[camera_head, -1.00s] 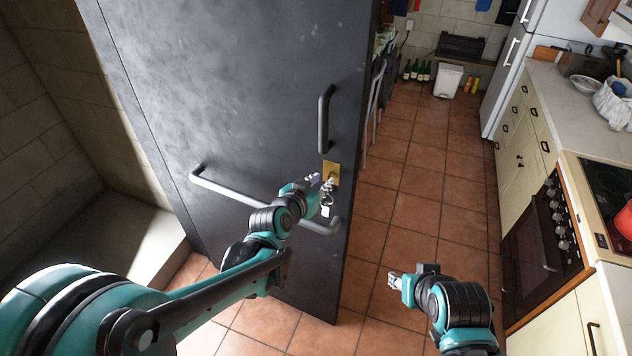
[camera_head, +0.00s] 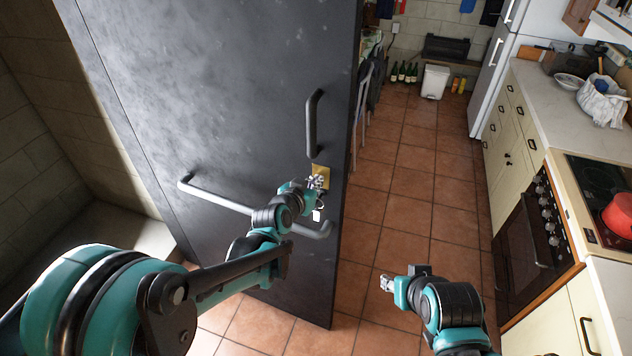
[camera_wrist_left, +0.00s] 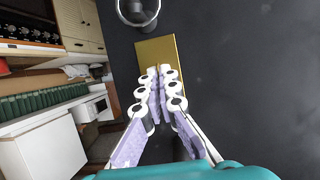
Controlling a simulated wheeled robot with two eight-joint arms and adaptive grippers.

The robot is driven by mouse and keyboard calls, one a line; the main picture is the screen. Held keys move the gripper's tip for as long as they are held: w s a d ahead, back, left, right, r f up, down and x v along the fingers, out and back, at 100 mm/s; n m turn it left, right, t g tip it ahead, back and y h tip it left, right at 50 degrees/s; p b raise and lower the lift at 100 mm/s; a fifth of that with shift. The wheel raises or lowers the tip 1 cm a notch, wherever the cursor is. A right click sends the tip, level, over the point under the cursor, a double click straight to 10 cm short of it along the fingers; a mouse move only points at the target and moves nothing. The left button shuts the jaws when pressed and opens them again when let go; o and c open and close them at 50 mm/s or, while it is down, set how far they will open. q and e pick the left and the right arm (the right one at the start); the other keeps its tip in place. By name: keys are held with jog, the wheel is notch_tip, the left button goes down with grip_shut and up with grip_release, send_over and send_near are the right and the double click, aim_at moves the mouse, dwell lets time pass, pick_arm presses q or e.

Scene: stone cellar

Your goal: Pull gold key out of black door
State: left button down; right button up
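The black door (camera_head: 220,90) stands open at the left, with a gold lock plate (camera_head: 321,171) near its right edge. My left gripper (camera_head: 318,183) is at this plate, and its fingertips are drawn close together there. In the left wrist view the fingertips (camera_wrist_left: 159,72) overlap the lower part of the gold plate (camera_wrist_left: 156,50). The gold key is mostly hidden between them. A white tag (camera_head: 317,215) hangs on a ring just below the fingertips. My right gripper (camera_head: 386,284) is over the floor, away from the door; its finger gap is too small to judge.
A vertical handle (camera_head: 313,124) is above the lock, and a long bar handle (camera_head: 225,201) crosses the door behind my left arm. Tiled floor (camera_head: 400,180) is clear right of the door. The oven (camera_head: 527,250) and counter (camera_head: 560,110) line the right side.

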pick_arm(q)
jog(key=shift+s, duration=0.15)
jog(key=shift+s+a, duration=0.35)
jog(key=shift+s, duration=0.4)
jog(key=shift+s+a, duration=0.3)
jog(key=shift+s, duration=0.4)
jog(key=shift+s, duration=0.1)
jog(key=s+a, duration=0.2)
jog(key=s, duration=0.4)
jog(key=shift+a, duration=0.35)
jog(key=shift+s, duration=0.1)
jog(key=a+f+n+y+b, duration=0.1)
jog(key=a+f+b, duration=1.2)
jog(key=f+b, duration=0.1)
jog(key=shift+s+a+f, duration=0.25)
jog(key=shift+s+f, duration=0.1)
jog(key=shift+f, duration=0.55)
